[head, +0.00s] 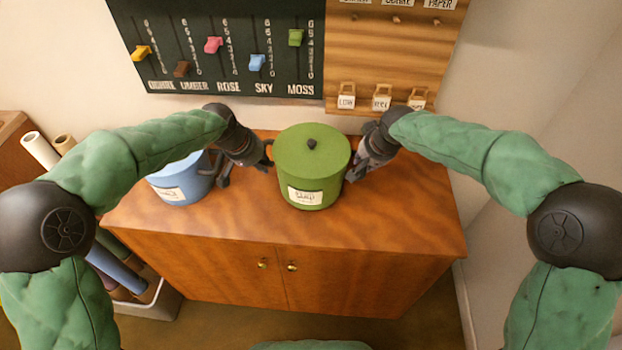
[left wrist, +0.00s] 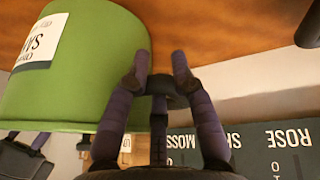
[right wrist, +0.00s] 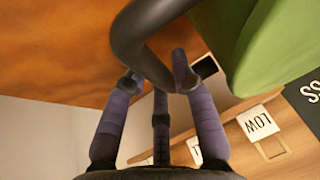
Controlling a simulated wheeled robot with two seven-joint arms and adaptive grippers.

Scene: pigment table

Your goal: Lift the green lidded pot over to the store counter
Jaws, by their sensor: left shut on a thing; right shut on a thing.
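The green lidded pot (head: 309,178) stands upright at the middle of the wooden counter (head: 400,225), its lid (head: 290,150) on, with a black knob and a pale front label. I cannot tell whether its base touches the top. My left gripper (head: 264,160) is at the pot's left side, shut on its dark left handle; in the left wrist view the fingers (left wrist: 160,72) are beside the green wall (left wrist: 95,75). My right gripper (head: 357,170) is at the right side, shut on the right handle, a dark loop (right wrist: 140,45) in the right wrist view.
A blue pot (head: 180,182) stands close on the left, partly behind my left arm. The counter's right end is clear. A dark board with sliders (head: 215,45) and a wooden peg panel (head: 390,60) hang behind. Rolls in a bin (head: 150,300) are at lower left.

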